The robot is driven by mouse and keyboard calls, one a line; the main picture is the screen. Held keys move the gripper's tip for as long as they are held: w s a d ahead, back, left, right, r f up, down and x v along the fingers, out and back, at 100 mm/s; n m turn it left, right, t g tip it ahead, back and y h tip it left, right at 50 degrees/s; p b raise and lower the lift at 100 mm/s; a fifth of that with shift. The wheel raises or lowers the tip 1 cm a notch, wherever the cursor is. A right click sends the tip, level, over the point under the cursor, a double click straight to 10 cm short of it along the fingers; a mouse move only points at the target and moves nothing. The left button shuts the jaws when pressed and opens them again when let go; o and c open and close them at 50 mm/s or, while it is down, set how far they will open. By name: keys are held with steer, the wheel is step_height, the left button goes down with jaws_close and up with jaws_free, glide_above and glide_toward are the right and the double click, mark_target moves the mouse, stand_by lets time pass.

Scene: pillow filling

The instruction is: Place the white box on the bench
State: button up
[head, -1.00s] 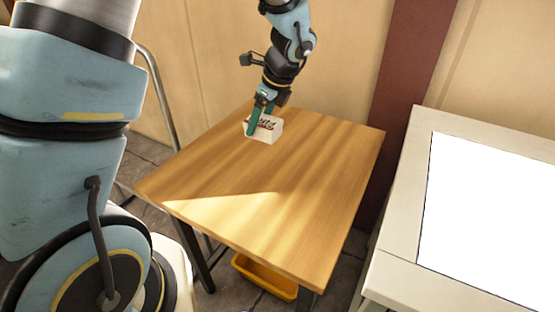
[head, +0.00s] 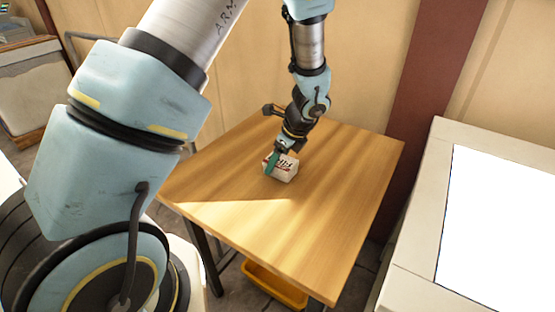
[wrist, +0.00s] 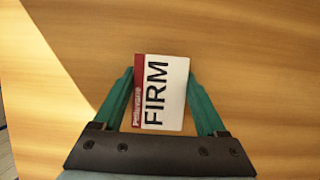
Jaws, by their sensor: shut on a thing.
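The white box (head: 284,168) shows over the far middle part of the wooden bench (head: 290,245). In the wrist view the box (wrist: 160,92) has a red strip and the word FIRM on its upper face. My gripper (head: 272,166) reaches down to it from above, its green fingers on either side of the box. In the wrist view my gripper (wrist: 160,95) is shut on the box. I cannot tell whether the underside of the box touches the bench top.
A pale cabinet with a bright white panel (head: 500,220) stands to the right of the bench. A yellow bin (head: 273,285) sits below the bench. The bench top around the box is clear. A wall and a dark red post (head: 425,90) stand behind.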

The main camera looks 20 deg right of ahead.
steer(key=shift+f, duration=0.1)
steer(key=o, duration=1.3)
steer(key=shift+o, duration=0.2)
steer(key=v, duration=1.2)
steer(key=s+a+r+n+g+h, duration=0.1)
steer(key=a+n, duration=1.2)
steer(key=a, duration=0.2)
steer(key=s+a+r+n+g+h, duration=0.1)
steer(key=s+a+r+n+h, duration=0.1)
steer(key=a+n, duration=1.2)
steer(key=shift+a+r+b, duration=0.2)
steer(key=shift+a+b, duration=0.2)
